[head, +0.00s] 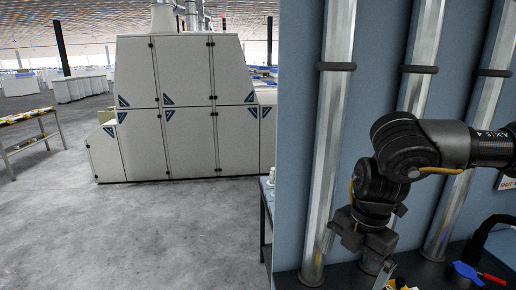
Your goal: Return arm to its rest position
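A black jointed arm, my right one, comes in from the right edge. It bends downward in front of a blue-grey panel (300,120) with steel tubes. Its gripper (364,238) hangs low, just above a dark bench top (345,280). I cannot make out its fingertips clearly, nor whether it holds anything. A small metallic piece (384,275) shows just below the gripper; I cannot tell whether they touch. My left arm and gripper are not in view.
Vertical steel tubes (329,130) with black collars stand close behind the arm. A tool with blue and red parts (466,271) lies on the bench at right. A large beige machine (180,110) stands beyond.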

